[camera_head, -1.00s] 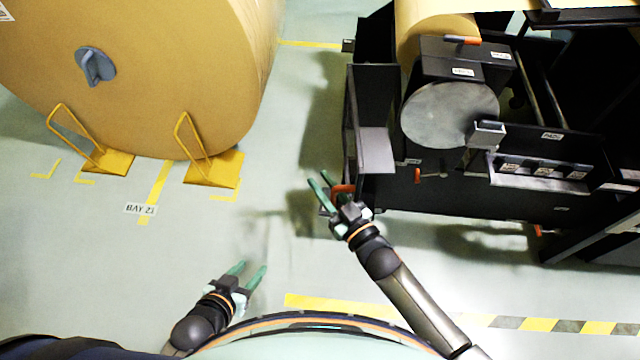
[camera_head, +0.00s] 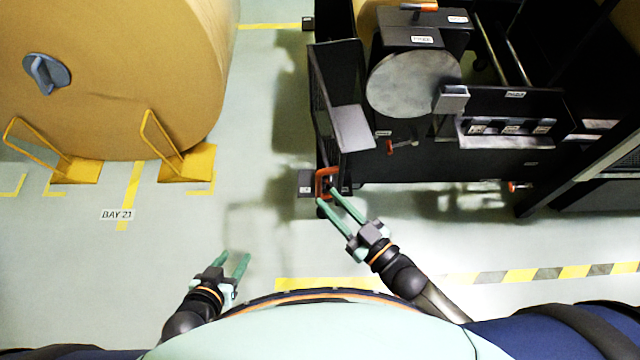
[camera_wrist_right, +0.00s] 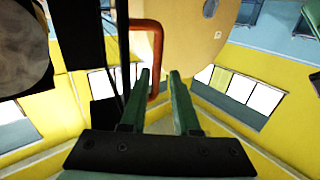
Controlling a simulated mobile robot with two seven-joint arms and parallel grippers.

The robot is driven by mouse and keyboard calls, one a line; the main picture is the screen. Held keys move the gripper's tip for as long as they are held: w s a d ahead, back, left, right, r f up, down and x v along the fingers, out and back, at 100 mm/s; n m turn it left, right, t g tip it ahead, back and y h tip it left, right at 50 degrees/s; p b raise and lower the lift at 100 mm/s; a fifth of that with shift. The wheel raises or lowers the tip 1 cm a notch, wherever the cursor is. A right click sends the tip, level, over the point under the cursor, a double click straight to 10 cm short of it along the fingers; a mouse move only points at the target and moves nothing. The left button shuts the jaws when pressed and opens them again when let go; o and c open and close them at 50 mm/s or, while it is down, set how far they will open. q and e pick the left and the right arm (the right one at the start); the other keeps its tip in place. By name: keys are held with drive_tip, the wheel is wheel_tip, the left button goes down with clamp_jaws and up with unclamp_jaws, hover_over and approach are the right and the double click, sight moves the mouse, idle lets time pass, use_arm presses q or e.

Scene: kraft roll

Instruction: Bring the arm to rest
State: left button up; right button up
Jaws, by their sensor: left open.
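My left gripper (camera_head: 236,262) is low at the left of the head view, over bare floor, with its two green fingers apart and nothing between them. My right gripper (camera_head: 340,202) is in front of the black machine, its fingers apart and empty. An orange-red handle (camera_head: 323,184) on the machine's lower left corner is just beyond its fingertips. In the right wrist view the handle (camera_wrist_right: 157,60) is a red loop near the right gripper's tips (camera_wrist_right: 160,75); I cannot tell if they touch it.
The black machine (camera_head: 430,165) fills the upper right, with a grey disc (camera_head: 413,84) and a side flap (camera_head: 352,128). A large kraft roll (camera_head: 130,80) stands at upper left behind yellow chocks (camera_head: 188,165). Striped floor tape (camera_head: 520,275) runs at lower right. Floor between roll and machine is clear.

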drive_tip(key=shift+s+d, duration=0.25)
drive_tip(key=shift+s, duration=0.1)
use_arm(q)
drive_tip(key=shift+r, duration=0.1)
idle(0.3)
